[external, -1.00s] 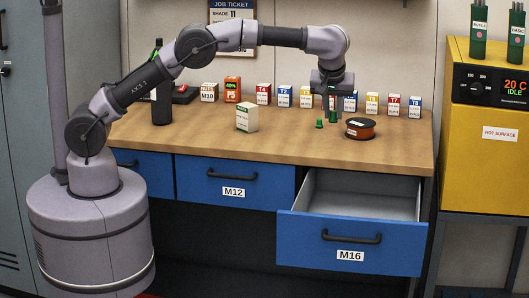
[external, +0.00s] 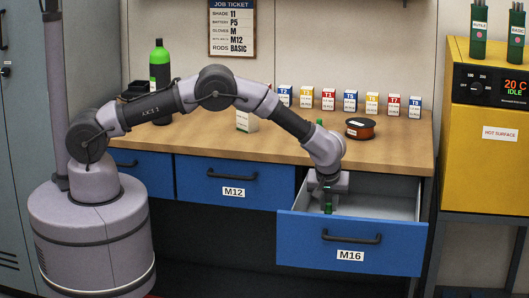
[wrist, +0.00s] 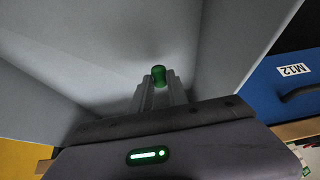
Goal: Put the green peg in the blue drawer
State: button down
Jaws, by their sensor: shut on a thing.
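My gripper (external: 328,196) points down inside the open blue drawer labelled M16 (external: 300,235). It is shut on a green peg (external: 328,208), which stands out past the fingertips. In the wrist view the peg (wrist: 158,74) sits between the two fingers (wrist: 160,92), with the drawer's grey interior (wrist: 215,40) around it. I cannot tell whether the peg touches the drawer floor. The front panel hides part of the drawer's inside.
Another small green piece (external: 319,122) stands on the bench (external: 220,145), left of an orange-brown spool (external: 360,128). Numbered boxes (external: 328,99) line the back. The drawer M12 (external: 205,185) is shut. A yellow oven (external: 485,145) stands at the right.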

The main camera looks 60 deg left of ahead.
notch_tip(320, 180, down, 5)
jog(key=shift+r+b, duration=0.2)
jog(key=shift+b, duration=0.45)
jog(key=shift+f, duration=0.25)
jog(key=c, duration=1.3)
grip_release()
jog(key=shift+r, duration=0.1)
jog(key=shift+r, duration=0.1)
